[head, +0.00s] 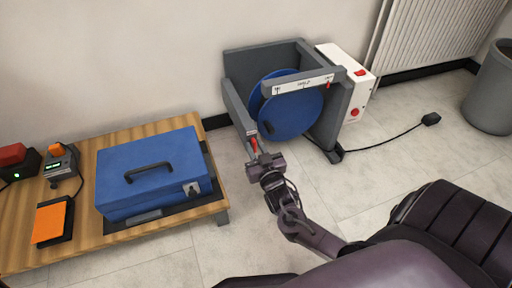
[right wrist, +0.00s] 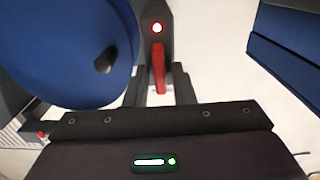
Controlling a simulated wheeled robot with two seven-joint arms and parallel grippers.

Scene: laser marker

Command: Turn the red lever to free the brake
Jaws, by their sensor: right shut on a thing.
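The red lever (head: 254,144) sits on the front end of the left grey rail of a frame that holds blue discs (head: 298,112). In the right wrist view the red lever (right wrist: 158,68) hangs down from a dark bracket with a glowing red-rimmed light (right wrist: 157,28). My right gripper (head: 256,155) is at the lever. In the wrist view its two dark fingers (right wrist: 159,86) stand on either side of the lever's lower part, shut on it. The lever's lower end is partly hidden by the gripper in the head view. My left gripper is not in view.
A wooden table (head: 110,143) at the left bears a blue case (head: 150,170), an orange pad (head: 50,222) and small devices. A white box with red switches (head: 350,90) is on the frame's right side. A grey bin (head: 490,95) stands far right. Floor between is clear.

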